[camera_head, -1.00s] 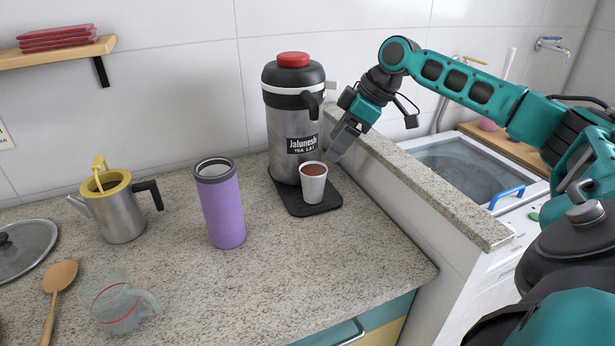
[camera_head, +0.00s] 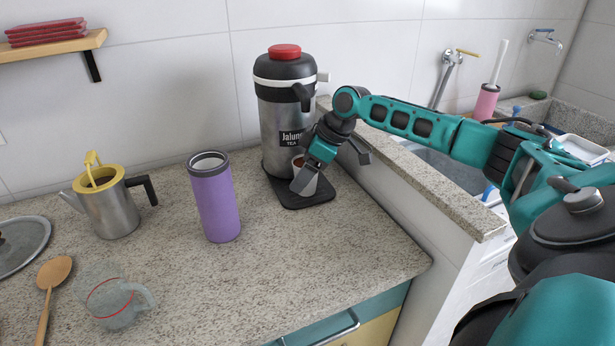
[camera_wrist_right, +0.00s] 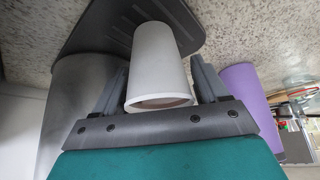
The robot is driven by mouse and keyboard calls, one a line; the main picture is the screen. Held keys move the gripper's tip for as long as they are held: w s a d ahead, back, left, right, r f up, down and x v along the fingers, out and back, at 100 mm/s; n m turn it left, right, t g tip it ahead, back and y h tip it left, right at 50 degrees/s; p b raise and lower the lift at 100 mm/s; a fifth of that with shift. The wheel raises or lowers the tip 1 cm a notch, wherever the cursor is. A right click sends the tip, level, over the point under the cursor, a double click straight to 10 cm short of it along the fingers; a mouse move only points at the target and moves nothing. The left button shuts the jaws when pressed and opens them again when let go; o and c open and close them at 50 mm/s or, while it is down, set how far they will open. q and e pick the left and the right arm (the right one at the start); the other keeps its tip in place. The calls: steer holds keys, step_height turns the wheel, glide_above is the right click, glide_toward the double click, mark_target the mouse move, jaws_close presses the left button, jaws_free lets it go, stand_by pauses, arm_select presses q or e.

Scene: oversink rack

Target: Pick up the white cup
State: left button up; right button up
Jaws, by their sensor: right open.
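The white cup (camera_wrist_right: 158,62) stands on a dark mat (camera_head: 296,199) in front of the tea dispenser. In the head view the cup (camera_head: 298,160) is mostly hidden behind my right gripper (camera_head: 305,183); a bit of its rim and brown contents shows. In the right wrist view my right gripper (camera_wrist_right: 160,88) is open, with one finger on each side of the cup. Whether the fingers touch the cup I cannot tell. My left gripper is not in view.
The tall tea dispenser (camera_head: 272,135) stands directly behind the cup. A purple tumbler (camera_head: 215,205) is to its left, then a metal pot (camera_head: 110,212), a glass cup (camera_head: 115,303) and a wooden spoon (camera_head: 52,274). A raised granite ledge (camera_head: 425,190) runs along the right.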

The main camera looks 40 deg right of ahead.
steer(key=c, duration=0.7)
